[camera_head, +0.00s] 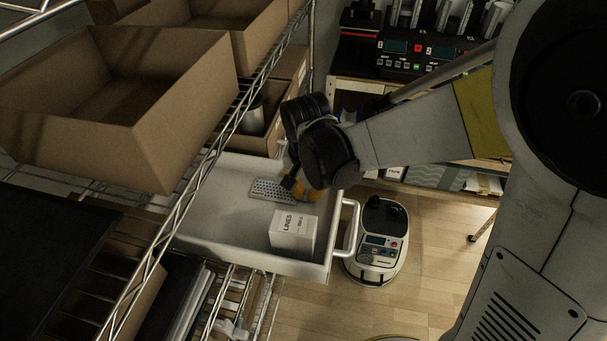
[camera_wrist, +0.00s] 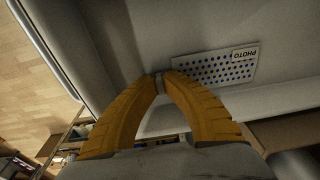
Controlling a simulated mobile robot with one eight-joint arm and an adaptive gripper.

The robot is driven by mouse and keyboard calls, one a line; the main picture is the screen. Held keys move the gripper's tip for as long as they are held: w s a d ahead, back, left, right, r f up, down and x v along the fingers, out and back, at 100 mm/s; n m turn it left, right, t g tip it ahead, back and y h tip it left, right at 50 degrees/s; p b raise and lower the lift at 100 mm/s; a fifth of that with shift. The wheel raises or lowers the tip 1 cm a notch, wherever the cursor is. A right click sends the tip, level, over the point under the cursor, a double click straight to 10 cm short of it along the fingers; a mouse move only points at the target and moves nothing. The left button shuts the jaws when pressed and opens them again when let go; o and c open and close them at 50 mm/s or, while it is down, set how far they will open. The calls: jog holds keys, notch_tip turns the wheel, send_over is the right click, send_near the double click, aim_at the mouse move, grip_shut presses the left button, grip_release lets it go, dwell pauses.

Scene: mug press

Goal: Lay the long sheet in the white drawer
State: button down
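The white drawer (camera_head: 222,218) is pulled out from the wire rack, open at the top. A pale perforated sheet (camera_head: 267,190) is over its floor towards the back, apart from the box. The wrist view shows this sheet (camera_wrist: 215,67) face-on, with rows of dark holes and a "PHOTO" label. My gripper (camera_head: 292,184) is low in the drawer at the sheet's right end. In the wrist view, its yellow fingertips (camera_wrist: 160,82) nearly meet beside the sheet's left end. A small grey piece shows between them; I cannot tell if it is finger pads.
A white box marked "LINES" (camera_head: 293,232) stands in the drawer's front part. The drawer's handle (camera_head: 350,230) sticks out at the right. A cardboard box (camera_head: 165,140) is on the shelf above. A small floor machine (camera_head: 379,243) stands close beside the handle.

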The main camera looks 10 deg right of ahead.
jog(key=shift+f, duration=0.15)
jog(key=c, duration=1.6)
grip_release()
notch_tip(320, 180, up, 12)
jog(key=s+p, duration=0.2)
jog(key=p, duration=0.1)
jog(key=s+d+r+n+t, duration=0.1)
jog(key=s+d+t, duration=0.1)
jog(key=s+d, duration=0.1)
jog(key=s+d+r+n+t, duration=0.1)
jog(key=s+d+r+t, duration=0.1)
jog(key=d, duration=0.3)
jog(key=s+d+r+n+t, duration=0.1)
jog(key=s+d+n, duration=0.1)
jog(key=s+d, duration=0.2)
jog(key=shift+s+d+r+t, duration=0.1)
jog(key=shift+s+r+t, duration=0.15)
jog(key=shift+t, duration=0.15)
